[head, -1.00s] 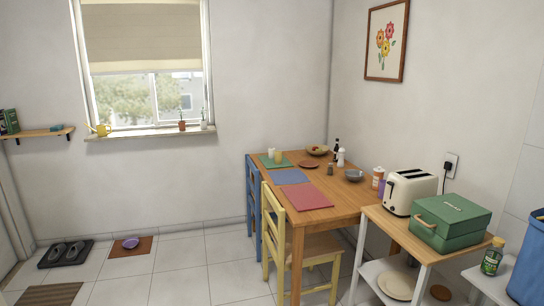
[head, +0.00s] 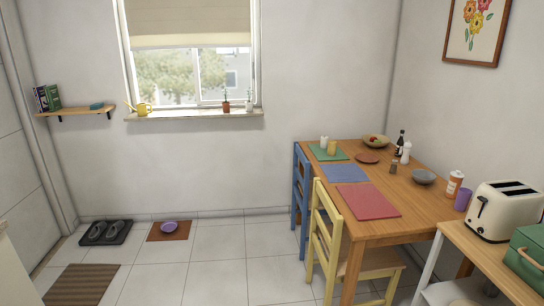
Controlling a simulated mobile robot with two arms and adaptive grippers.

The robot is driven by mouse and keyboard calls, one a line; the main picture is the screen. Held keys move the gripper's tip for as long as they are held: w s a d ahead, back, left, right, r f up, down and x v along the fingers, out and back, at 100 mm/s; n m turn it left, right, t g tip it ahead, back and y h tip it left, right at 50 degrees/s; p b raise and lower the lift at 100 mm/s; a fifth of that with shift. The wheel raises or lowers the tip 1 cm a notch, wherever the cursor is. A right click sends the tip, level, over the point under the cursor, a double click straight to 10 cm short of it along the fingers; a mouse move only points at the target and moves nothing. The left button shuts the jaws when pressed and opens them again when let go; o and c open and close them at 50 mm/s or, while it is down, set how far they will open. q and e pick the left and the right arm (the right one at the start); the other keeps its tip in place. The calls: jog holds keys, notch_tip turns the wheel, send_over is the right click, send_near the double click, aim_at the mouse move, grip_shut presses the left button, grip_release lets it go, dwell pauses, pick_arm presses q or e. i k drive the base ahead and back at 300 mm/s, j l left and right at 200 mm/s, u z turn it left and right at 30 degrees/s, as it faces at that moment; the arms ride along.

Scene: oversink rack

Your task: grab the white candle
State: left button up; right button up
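A small white cylinder that looks like the white candle (head: 323,142) stands upright on the green placemat (head: 340,154) at the far left corner of the wooden table (head: 385,178). A yellow cylinder (head: 332,148), like a second candle, stands close beside it and partly overlaps it in the head view. Neither of my grippers is in view.
A yellow chair (head: 330,240) and a blue chair (head: 301,195) stand along the table's left side. A bowl (head: 376,141), a dark bottle (head: 400,140) and a white shaker (head: 406,153) stand near the candles. A toaster (head: 505,212) is at right.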

aim_at(324, 139)
jog(key=i+u, duration=0.15)
jog(key=i, duration=2.25)
